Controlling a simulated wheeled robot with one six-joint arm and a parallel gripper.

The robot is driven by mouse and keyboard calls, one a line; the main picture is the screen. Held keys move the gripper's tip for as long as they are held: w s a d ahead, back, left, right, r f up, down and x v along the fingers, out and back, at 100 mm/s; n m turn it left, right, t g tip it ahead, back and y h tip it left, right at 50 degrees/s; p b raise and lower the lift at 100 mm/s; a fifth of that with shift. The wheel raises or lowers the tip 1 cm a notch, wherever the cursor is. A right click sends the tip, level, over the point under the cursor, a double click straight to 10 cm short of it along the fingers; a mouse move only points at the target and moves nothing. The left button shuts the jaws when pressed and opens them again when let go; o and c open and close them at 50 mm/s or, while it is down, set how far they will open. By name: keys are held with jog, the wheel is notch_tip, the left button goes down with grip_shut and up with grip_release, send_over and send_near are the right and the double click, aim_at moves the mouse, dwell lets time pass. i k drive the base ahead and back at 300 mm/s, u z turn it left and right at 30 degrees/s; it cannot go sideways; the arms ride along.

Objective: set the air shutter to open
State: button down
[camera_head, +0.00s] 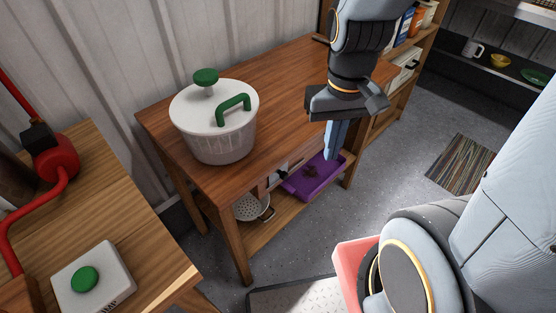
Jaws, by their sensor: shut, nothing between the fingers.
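I cannot clearly make out the air shutter. A small pale plate with a dark knob (281,174) shows at the front side of the wooden table, too small to tell whether it is the shutter or how it is set. My gripper (333,156) points down just off the table's front edge, at the purple tray. Its blue fingers are together with nothing between them. It is to the right of the knob and apart from it. The fingertips overlap the tray in the picture; I cannot tell whether they touch it.
A white lidded pot (210,143) with green handles stands on the wooden table (275,83). The purple tray (328,178) holds dark bits. A colander (250,208) sits on the lower shelf. A green-button box (93,278) is at the lower left. Grey floor lies right of the table.

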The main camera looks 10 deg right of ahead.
aim_at(283, 173)
jog(key=k, duration=0.5)
jog(key=u, duration=1.25)
jog(key=k, duration=0.95)
jog(key=z, duration=1.25)
